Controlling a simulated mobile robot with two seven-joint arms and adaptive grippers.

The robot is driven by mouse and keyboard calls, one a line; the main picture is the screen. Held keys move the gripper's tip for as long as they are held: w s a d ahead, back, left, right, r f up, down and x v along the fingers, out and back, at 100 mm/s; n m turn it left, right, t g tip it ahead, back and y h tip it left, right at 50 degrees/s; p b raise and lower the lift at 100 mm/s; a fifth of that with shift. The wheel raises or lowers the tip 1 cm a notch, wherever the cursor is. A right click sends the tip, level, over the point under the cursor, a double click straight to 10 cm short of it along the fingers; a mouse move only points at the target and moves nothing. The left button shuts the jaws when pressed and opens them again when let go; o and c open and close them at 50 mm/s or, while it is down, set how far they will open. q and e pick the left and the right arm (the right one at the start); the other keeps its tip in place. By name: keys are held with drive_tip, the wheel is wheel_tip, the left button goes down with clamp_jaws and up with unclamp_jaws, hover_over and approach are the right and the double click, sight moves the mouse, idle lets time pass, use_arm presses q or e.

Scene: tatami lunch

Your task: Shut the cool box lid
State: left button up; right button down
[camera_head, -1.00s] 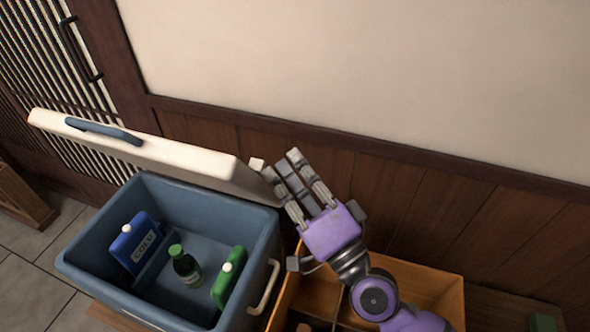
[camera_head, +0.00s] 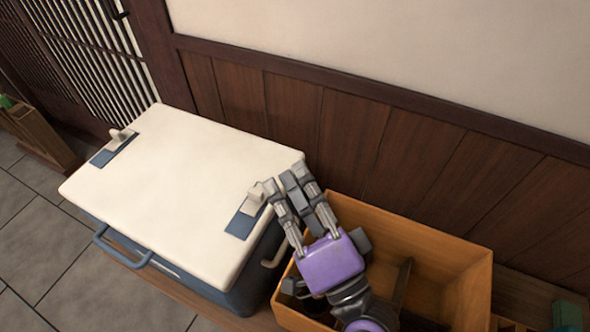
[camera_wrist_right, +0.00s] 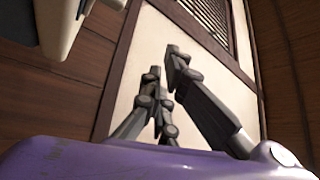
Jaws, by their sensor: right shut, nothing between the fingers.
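The cool box has a blue body (camera_head: 243,293) and a cream lid (camera_head: 175,195). In the head view the lid lies flat over the box and hides its inside. I cannot tell whether a thin gap is left under the rim. My left gripper is not in view.
An open wooden crate (camera_head: 432,245) with a divider stands just right of the cool box, under my right forearm. A wood-panelled wall (camera_head: 350,130) runs behind both. Another wooden crate (camera_head: 38,128) stands at the far left. The tiled floor (camera_head: 50,240) at front left is clear.

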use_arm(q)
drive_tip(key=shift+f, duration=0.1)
use_arm(e)
drive_tip(key=shift+s+a+f, duration=0.1)
drive_tip(key=shift+s+f, duration=0.1)
drive_tip(key=shift+f, duration=0.15)
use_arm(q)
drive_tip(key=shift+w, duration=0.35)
